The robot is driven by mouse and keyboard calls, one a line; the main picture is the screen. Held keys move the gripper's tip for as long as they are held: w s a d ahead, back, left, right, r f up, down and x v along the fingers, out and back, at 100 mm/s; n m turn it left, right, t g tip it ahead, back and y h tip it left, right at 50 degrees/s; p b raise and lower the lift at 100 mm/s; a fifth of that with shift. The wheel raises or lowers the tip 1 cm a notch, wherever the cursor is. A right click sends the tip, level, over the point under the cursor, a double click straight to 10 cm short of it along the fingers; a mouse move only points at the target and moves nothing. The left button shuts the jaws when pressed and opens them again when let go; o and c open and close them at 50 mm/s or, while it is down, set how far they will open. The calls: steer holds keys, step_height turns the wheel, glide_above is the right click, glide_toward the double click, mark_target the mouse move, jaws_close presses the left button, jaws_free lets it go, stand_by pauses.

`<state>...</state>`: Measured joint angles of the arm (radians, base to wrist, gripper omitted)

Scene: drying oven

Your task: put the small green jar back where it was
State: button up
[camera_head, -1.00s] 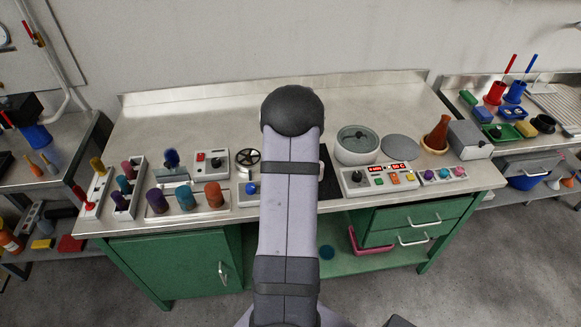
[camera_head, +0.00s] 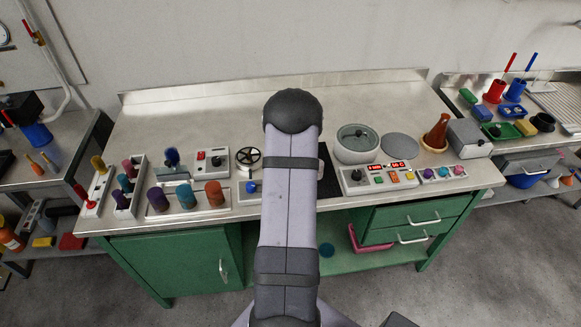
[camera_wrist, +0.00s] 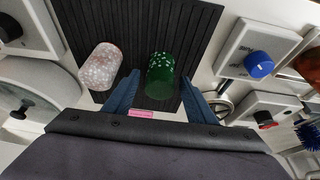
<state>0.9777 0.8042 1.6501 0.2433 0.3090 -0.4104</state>
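In the wrist view the small green jar (camera_wrist: 160,75) stands on a black ribbed mat (camera_wrist: 205,25). My gripper (camera_wrist: 159,75) has its two blue fingers apart, one on each side of the green jar, with a visible gap at both sides. It does not hold the jar. A jar with pinkish-white contents (camera_wrist: 101,66) stands on the same mat, left of the left finger.
In the wrist view a panel with a blue knob (camera_wrist: 258,63) lies right of the mat. Coloured cylinders (camera_head: 186,195) stand left. The rear bench is clear.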

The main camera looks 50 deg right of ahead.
steer(key=shift+s+a+r, duration=0.1)
steer(key=shift+s+r, duration=0.05)
steer(key=shift+r, duration=0.55)
steer(key=b+v, duration=0.2)
steer(key=v, duration=0.9)
steer(key=shift+b, duration=0.3)
steer(key=shift+f, duration=0.1)
steer(key=w+a+f+n+g+y, duration=0.1)
steer(key=w+a+n, duration=0.1)
steer(key=a, duration=1.1)
steer(key=w+a+n+y, duration=0.2)
steer(key=a+n, duration=0.1)
steer(key=a, duration=1)
steer(key=s+a+f+n+g, duration=0.1)
steer(key=s+a+n, duration=0.1)
steer(key=s+a, duration=0.3)
steer(key=s+a+f+n+g, duration=0.1)
steer(key=s+a+n, duration=0.1)
steer(key=s+a, duration=0.4)
steer(key=a, duration=0.4)
steer(key=shift+a+f, duration=0.25)
